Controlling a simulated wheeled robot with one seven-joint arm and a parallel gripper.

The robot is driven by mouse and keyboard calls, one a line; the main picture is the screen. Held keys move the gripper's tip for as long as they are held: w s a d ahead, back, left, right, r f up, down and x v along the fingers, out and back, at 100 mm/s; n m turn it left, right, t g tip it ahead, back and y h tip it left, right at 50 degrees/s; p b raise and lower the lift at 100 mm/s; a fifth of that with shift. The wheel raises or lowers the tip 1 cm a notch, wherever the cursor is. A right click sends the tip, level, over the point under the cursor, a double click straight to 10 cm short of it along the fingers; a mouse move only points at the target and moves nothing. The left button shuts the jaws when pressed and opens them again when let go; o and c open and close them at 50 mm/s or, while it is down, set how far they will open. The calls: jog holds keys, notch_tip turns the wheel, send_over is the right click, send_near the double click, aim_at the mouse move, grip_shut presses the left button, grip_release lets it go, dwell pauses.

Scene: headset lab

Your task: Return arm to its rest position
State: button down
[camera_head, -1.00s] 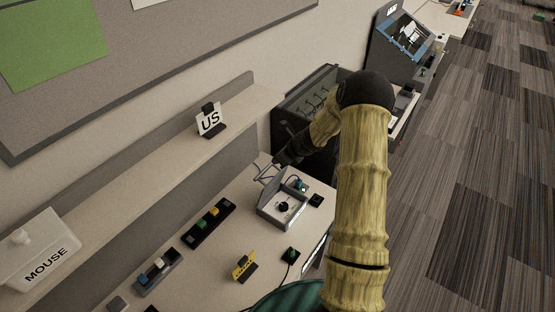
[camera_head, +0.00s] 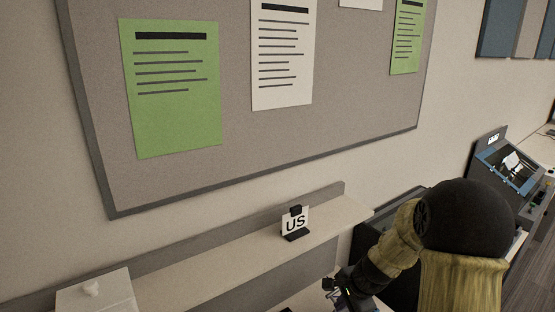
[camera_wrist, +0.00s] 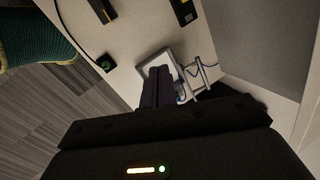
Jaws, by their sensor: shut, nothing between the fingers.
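My arm is bent at the lower right of the head view, its forearm reaching down and left. My gripper (camera_head: 340,294) shows only partly at the bottom edge of that view. In the wrist view my gripper (camera_wrist: 157,73) is shut and empty, its dark fingers pressed together. The fingers hang in front of a grey tray-like box (camera_wrist: 168,60) on the pale bench and hide part of it. I cannot tell how much height lies between them.
A shelf (camera_head: 190,283) with a "US" sign (camera_head: 295,222) and a white box (camera_head: 97,293) runs along the wall. A pinboard (camera_head: 230,140) hangs above. A dark-framed machine (camera_head: 510,165) stands at right. A wire stand (camera_wrist: 201,76) is beside the fingers.

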jog(key=s+a+r+n+h+b, duration=0.1)
jog(key=s+r+n+h+b, duration=0.1)
jog(key=s+n, duration=1.2)
jog(key=shift+s+a+g+h+b, duration=0.3)
jog(key=shift+s+b, duration=0.5)
jog(key=shift+s, duration=0.3)
jog(key=shift+w+a, duration=0.25)
jog(key=shift+s, duration=0.1)
